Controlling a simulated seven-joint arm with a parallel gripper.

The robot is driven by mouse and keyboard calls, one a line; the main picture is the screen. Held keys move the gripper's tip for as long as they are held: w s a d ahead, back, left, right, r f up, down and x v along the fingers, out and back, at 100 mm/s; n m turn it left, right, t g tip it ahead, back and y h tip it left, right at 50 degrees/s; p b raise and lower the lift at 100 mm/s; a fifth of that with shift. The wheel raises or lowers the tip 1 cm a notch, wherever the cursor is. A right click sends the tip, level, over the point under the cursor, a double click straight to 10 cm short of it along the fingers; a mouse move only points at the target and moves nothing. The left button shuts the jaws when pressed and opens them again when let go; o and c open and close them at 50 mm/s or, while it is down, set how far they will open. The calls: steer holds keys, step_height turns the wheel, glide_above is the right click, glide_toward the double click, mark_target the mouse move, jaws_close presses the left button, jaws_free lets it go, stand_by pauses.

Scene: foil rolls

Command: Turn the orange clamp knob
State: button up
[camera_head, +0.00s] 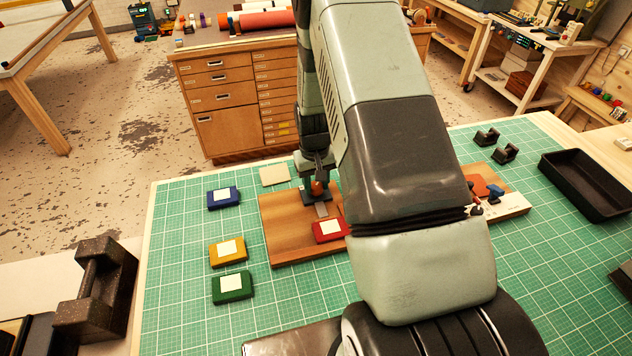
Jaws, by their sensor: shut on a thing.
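The orange clamp knob (317,188) shows as a small orange patch above the wooden board (284,232). A grey metal piece (321,209) lies just below it on the board. My gripper (317,183) points down at the knob and is shut on it, with its fingers around the orange part. My arm hides the middle and right of the board, and the gripper hides much of the knob.
A red block (330,230) sits on the board, close to the gripper. Blue (223,198), yellow (228,251) and green (232,287) blocks stand to the left on the green mat (180,285). A black tray (590,190) and dark weights (504,153) are at the right.

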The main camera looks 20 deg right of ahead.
mark_target(315, 185)
steer(key=shift+w+m, duration=0.15)
steer(key=shift+m, duration=1.85)
steer(key=o, duration=1.1)
steer(key=shift+c, duration=0.2)
step_height(315, 185, up, 11)
steer(key=shift+a, duration=0.15)
